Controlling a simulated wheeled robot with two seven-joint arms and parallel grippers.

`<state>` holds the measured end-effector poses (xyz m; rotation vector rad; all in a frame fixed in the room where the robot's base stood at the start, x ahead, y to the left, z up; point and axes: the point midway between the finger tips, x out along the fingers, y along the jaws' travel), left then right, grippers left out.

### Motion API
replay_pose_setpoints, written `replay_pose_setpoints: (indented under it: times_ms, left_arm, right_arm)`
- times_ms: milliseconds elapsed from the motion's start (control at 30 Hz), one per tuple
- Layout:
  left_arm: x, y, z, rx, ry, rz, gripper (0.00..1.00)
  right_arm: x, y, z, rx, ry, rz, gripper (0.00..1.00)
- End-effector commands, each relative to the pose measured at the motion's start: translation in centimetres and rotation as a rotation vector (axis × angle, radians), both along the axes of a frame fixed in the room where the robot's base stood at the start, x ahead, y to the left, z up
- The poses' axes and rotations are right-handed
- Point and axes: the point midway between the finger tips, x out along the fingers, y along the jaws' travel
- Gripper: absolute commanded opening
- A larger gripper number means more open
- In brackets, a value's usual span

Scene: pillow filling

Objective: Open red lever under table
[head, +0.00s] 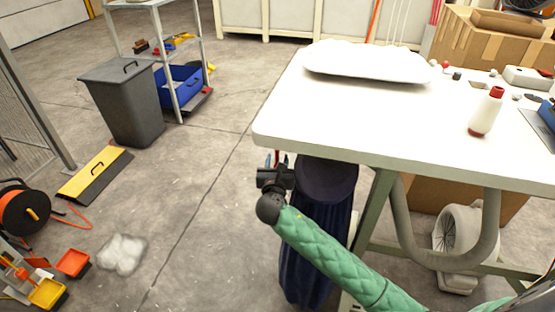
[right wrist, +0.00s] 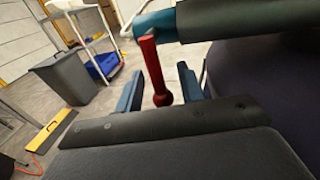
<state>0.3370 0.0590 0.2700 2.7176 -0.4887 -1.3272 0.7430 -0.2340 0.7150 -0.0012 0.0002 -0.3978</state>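The red lever (right wrist: 153,65) hangs down from a teal pipe fitting (right wrist: 155,23) in the right wrist view, with a round red knob at its lower end. In the head view only a small red bit (head: 276,155) shows, just under the table's front left corner. My right gripper (head: 277,162) is beside the dark fabric tube under the table. In the right wrist view its two blue fingers (right wrist: 160,76) stand apart, with the lever's lower part between them in the picture. I see no finger touching it. My left gripper is out of view.
The white table (head: 390,125) overhangs the gripper, bearing a white pillow (head: 368,62) and a bottle (head: 487,112). A dark blue hanging bag (head: 315,245) is close on the right. A grey bin (head: 125,105) stands at the left, with open floor between.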

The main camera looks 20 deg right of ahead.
Motion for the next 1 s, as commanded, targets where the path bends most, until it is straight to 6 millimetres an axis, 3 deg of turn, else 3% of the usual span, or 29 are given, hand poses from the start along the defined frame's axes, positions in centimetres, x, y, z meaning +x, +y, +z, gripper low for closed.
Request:
replay_pose_setpoints:
  times_ms: [433,633,1000]
  left_arm:
    - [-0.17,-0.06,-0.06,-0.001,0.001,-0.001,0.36]
    - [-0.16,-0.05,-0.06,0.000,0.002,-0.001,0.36]
    - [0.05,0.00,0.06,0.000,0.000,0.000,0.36]
  right_arm:
    - [0.99,-0.45,-0.01,0.001,0.001,0.000,0.39]
    - [0.98,-0.45,-0.01,0.001,0.001,0.000,0.00]
    - [1.04,-0.33,-0.06,0.027,-0.016,-0.001,0.00]
